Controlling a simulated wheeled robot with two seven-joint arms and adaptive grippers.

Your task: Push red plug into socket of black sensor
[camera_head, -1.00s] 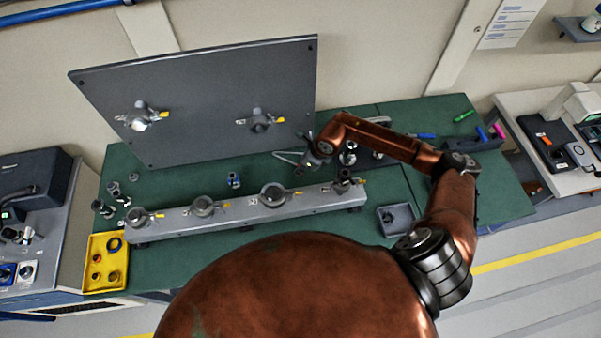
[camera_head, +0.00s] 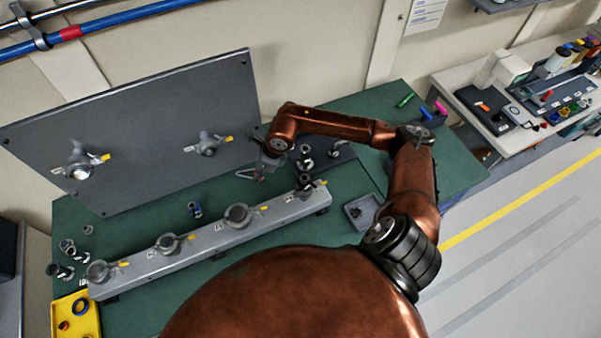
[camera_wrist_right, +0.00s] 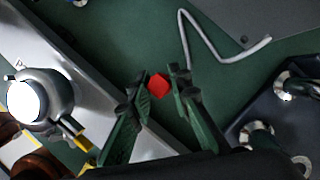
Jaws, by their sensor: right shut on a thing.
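The red plug (camera_wrist_right: 158,86) shows in the right wrist view between the fingertips of my right gripper (camera_wrist_right: 155,88), which is shut on it. In the head view my right gripper (camera_head: 262,167) is over the green bench behind the right part of the grey rail, and the plug is too small to make out. A bent pale cable (camera_wrist_right: 215,55) lies beyond the fingers in the wrist view. I cannot tell for sure which thing is the black sensor. A dark block with metal fittings (camera_wrist_right: 270,112) is at the right of the wrist view. My left gripper is not seen.
The grey rail (camera_head: 205,251) with several round metal fittings runs along the bench front. A large grey panel (camera_head: 140,130) stands behind. A small grey tray (camera_head: 375,207) is right of the rail, a yellow tray (camera_head: 88,322) at left. The green bench right of my arm is mostly clear.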

